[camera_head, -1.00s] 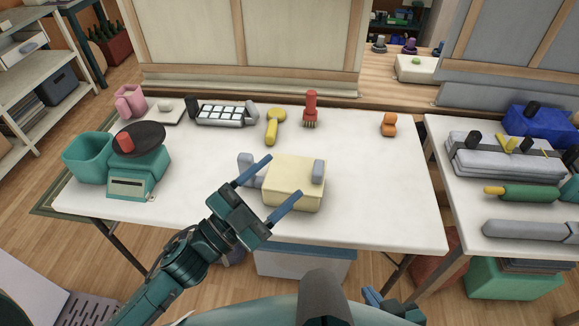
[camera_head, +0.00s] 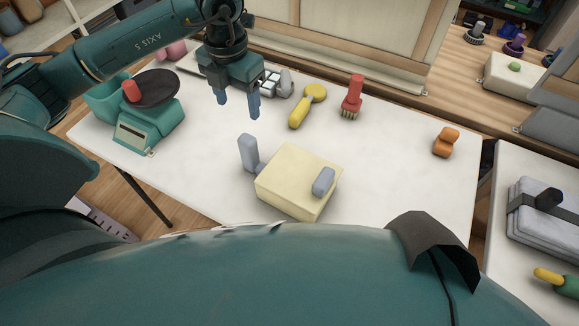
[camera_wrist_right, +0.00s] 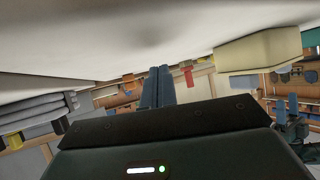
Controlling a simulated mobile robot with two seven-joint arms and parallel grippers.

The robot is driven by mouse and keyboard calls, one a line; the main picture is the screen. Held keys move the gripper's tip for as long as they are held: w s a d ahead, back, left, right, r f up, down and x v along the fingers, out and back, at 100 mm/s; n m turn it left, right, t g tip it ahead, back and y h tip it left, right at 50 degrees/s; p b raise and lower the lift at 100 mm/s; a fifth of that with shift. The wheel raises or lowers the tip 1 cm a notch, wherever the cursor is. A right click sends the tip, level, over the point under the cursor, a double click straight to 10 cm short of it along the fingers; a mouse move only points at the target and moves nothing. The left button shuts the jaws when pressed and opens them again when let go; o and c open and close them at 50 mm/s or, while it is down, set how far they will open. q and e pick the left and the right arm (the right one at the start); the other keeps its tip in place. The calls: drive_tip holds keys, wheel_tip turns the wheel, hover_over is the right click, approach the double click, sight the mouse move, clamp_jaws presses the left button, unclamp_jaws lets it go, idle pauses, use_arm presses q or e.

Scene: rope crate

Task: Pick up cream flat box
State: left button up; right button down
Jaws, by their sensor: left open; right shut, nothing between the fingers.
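The cream flat box (camera_head: 290,172) sits on the white table near its front edge. One grey-blue rounded piece (camera_head: 323,182) is at its right side and another (camera_head: 248,152) stands at its left. My left gripper (camera_head: 238,113) is open and empty, pointing down over the table, behind and left of the box and apart from it. In the right wrist view the cream box (camera_wrist_right: 262,48) shows at the upper right. My right gripper (camera_wrist_right: 161,72) is shut and empty there, apart from the box; the head view does not show it.
The teal scale (camera_head: 150,127) with a dark pan is at the left. A yellow tool (camera_head: 304,108), a red brush (camera_head: 351,95) and an orange item (camera_head: 446,141) lie behind the box. The white table (camera_head: 400,190) is clear right of the box.

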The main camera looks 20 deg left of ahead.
sight(247, 137)
use_arm(q)
drive_tip(key=f, duration=0.6)
drive_tip(key=shift+s+f, duration=0.1)
drive_tip(key=shift+s, duration=0.1)
drive_tip(key=shift+d+f+p, duration=0.2)
drive_tip(key=shift+f+p, duration=0.1)
drive_tip(key=shift+f, duration=1.35)
drive_tip(key=shift+d+f+p, duration=0.2)
drive_tip(key=shift+f+p, duration=0.1)
drive_tip(key=shift+f, duration=1.3)
drive_tip(key=shift+w+r, duration=0.1)
drive_tip(key=c, duration=1.3)
